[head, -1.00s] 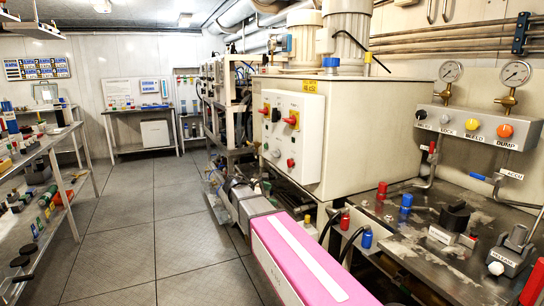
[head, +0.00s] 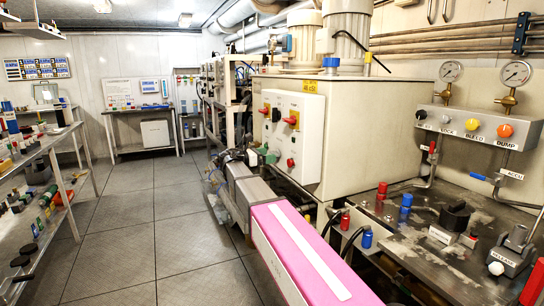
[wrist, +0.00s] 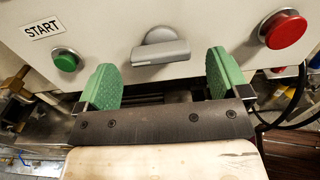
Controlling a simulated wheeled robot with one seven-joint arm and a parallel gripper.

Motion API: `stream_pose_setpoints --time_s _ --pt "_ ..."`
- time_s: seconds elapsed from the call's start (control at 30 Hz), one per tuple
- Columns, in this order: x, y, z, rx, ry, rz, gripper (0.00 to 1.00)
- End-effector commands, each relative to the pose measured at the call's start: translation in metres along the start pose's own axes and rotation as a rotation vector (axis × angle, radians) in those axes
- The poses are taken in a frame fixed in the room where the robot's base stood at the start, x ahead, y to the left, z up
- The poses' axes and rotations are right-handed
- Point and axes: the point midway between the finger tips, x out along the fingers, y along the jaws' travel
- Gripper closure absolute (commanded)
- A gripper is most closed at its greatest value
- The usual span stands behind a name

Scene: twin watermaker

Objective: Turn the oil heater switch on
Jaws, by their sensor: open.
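The control panel (head: 297,135) is a white box on the front of the large cream cabinet. In the wrist view a grey rotary switch (wrist: 160,48) is on its lower part, its handle lying nearly level. No label naming the oil heater is readable. My gripper (wrist: 163,75) is open, with green finger pads on both sides of the grey switch and a little below it, apart from the handle. In the head view my gripper (head: 264,156) is at the panel's lower left, partly hidden by my arm.
A green button (wrist: 65,60) under a START label (wrist: 43,26) is left of the switch, and a red button (wrist: 283,29) is right. Red-handled switches (head: 292,120) sit higher on the panel. Hoses and a metal bench (head: 400,225) are at right. The floor at left is clear.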

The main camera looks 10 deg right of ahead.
Motion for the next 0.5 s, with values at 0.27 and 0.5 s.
stream_pose_setpoints --time_s 0.27,0.5 --pt "0.025 0.000 0.000 0.000 0.001 0.000 0.06" --pt "0.028 0.000 0.000 0.001 0.001 0.001 0.06"
